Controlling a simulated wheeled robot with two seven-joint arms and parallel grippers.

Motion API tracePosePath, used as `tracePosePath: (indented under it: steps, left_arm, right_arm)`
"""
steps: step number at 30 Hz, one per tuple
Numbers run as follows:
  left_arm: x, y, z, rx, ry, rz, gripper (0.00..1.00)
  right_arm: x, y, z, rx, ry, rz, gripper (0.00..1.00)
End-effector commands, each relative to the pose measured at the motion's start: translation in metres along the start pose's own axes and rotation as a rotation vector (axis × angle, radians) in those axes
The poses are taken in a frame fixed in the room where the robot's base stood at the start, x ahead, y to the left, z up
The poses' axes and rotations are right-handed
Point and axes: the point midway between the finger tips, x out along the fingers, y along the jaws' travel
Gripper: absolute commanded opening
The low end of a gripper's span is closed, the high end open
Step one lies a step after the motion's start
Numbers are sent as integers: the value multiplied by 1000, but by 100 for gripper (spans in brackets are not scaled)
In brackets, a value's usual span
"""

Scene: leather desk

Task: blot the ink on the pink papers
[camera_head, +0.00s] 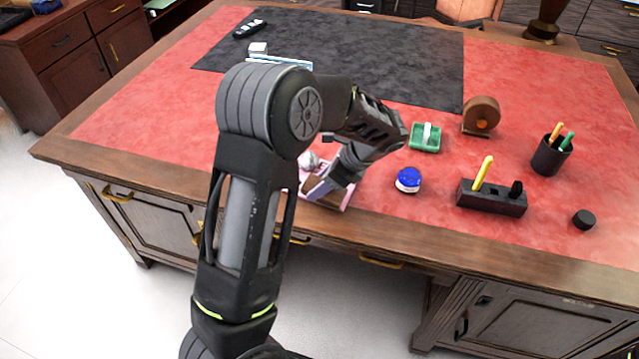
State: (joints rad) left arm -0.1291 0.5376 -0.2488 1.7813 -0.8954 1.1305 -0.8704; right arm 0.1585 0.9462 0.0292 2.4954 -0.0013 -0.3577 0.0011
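One arm comes in from the bottom left of centre, and I take it as my left. Its gripper (328,186) points down over pink paper (348,197) near the desk's front edge. A brown piece (322,194) shows at the fingers, with a pale rounded knob (308,160) just behind; they may be parts of a blotter. The fingers partly cover these, so I cannot tell whether they grip anything or whether the brown piece touches the paper. The arm hides much of the pink paper, and no ink shows on it. My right gripper is not in view.
Right of the gripper stand a blue ink pot (408,181), a green tray (425,145), a round wooden object (481,115), a black pen stand (491,200), a pen cup (550,157) and a black cap (584,219). A dark mat (400,60) covers the back. Red leather at left is clear.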

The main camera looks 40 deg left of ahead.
Motion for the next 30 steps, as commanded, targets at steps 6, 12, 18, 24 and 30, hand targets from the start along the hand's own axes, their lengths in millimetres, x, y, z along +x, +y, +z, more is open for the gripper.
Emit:
tracePosePath:
  steps: [6, 12, 18, 24, 30]
  left_arm:
    - [-2, 0, 0, 0, -20, -1, 15]
    - [-2, 0, 1, -2, -5, -1, 15]
    - [2, 0, 5, -5, 87, 0, 15]
    - [7, 0, 5, -3, 173, 0, 15]
    - [8, 0, 3, 0, 183, -2, 15]
  right_arm:
    - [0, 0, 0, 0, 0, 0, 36]
    - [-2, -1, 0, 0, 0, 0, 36]
    - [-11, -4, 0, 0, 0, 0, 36]
    - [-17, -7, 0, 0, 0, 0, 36]
    - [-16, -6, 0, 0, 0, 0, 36]
